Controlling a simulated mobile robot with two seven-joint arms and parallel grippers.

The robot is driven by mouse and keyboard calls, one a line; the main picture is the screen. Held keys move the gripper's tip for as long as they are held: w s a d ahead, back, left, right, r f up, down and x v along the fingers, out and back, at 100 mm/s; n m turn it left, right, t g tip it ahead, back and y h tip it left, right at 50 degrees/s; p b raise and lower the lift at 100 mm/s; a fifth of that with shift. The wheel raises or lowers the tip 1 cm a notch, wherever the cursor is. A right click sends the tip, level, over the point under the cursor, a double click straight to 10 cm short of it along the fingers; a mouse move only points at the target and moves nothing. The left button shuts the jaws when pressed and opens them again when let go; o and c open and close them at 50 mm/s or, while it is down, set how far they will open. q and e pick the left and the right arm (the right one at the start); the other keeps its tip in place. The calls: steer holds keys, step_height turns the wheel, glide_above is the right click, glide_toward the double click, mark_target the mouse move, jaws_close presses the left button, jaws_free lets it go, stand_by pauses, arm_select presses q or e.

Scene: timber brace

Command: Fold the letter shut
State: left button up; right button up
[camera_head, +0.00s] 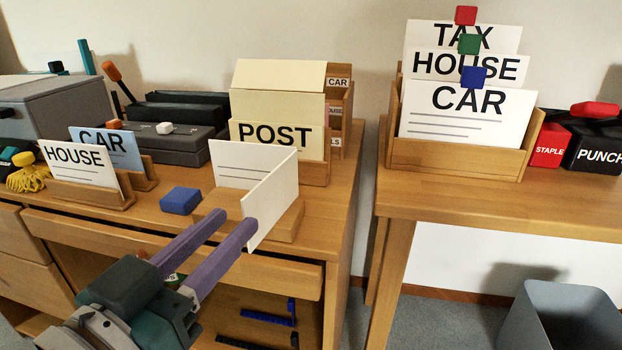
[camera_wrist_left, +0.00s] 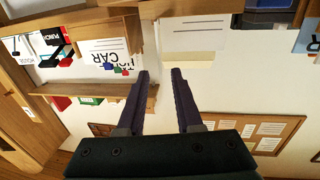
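The letter (camera_head: 236,172) is a white card standing in a low wooden holder (camera_head: 285,222) near the desk's front edge. Its rear panel has printed lines. Its blank right-hand panel (camera_head: 275,198) stands out toward the camera at an angle, so the letter is part open. My left gripper (camera_head: 236,220) is open, its two purple fingers apart and pointing at the letter from the front left. The right fingertip overlaps the near edge of the blank panel; I cannot tell whether they touch. In the left wrist view the gripper (camera_wrist_left: 160,73) shows nothing between its fingertips. My right gripper is out of view.
A blue block (camera_head: 180,201) lies left of the letter. A POST holder (camera_head: 318,172) stands behind it. HOUSE (camera_head: 80,166) and CAR (camera_head: 108,146) cards stand at the left. A rack of cards (camera_head: 455,158) stands on the right table. A grey bin (camera_head: 560,320) is below.

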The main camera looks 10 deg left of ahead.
arm_select(q)
steer(key=b, duration=0.2)
glide_above(266, 233)
steer(key=shift+w, duration=0.25)
jaws_close()
stand_by(1.3)
